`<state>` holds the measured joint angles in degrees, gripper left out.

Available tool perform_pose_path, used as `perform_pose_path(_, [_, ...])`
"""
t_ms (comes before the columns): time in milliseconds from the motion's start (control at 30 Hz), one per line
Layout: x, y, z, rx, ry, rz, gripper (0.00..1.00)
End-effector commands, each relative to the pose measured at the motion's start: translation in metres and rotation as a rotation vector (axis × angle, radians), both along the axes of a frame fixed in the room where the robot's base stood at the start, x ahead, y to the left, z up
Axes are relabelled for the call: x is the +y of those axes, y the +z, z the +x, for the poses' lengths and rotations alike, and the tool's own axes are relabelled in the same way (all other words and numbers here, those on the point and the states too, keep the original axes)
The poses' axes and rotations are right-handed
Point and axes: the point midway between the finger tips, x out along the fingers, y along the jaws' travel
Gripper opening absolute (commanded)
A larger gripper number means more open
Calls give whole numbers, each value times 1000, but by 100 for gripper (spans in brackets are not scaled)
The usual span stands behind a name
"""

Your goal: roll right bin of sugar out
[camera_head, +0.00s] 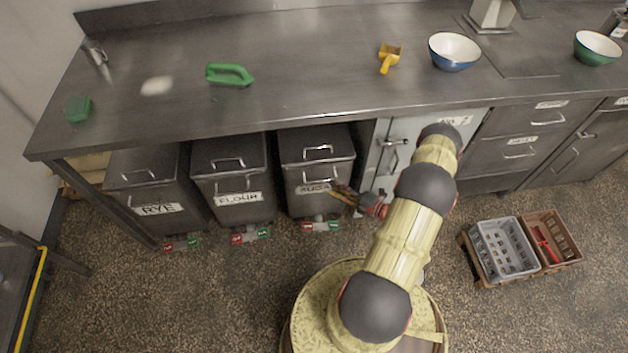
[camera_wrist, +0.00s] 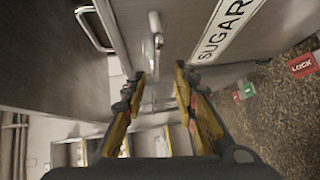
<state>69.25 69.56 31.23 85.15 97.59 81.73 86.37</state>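The sugar bin (camera_head: 300,181) is the rightmost of three dark grey bins under the counter. It has a lid handle, a front handle (camera_head: 318,173) and a white SUGAR label (camera_head: 314,188). The label also shows, turned sideways, in the wrist view (camera_wrist: 226,30). My gripper (camera_head: 338,190) is at the right side of the label, just below the front handle. In the wrist view my gripper (camera_wrist: 159,79) is open and empty. The front handle (camera_wrist: 155,35) lies just ahead, in line with the gap between the fingertips. Red and green lock pedals (camera_head: 321,226) sit at the bin's foot.
The flour bin (camera_head: 232,180) and rye bin (camera_head: 150,190) stand to the left. A light cabinet door (camera_head: 400,155) is close on the right. Crates (camera_head: 505,248) stand on the floor at right. The floor in front of the bins is clear left of my base.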

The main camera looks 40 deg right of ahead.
Motion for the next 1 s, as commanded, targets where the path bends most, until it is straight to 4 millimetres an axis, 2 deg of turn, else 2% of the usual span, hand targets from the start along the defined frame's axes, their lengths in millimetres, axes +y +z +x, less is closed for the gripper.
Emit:
perform_pose_path(100, [0,3,1,9,-14,81,29])
perform_pose_path(267, [3,1,10,15,-14,107,29])
perform_pose_path(700, [19,-9,68,15,-13,104,29])
perform_pose_path(1000, [20,-8,75,15,-15,103,29])
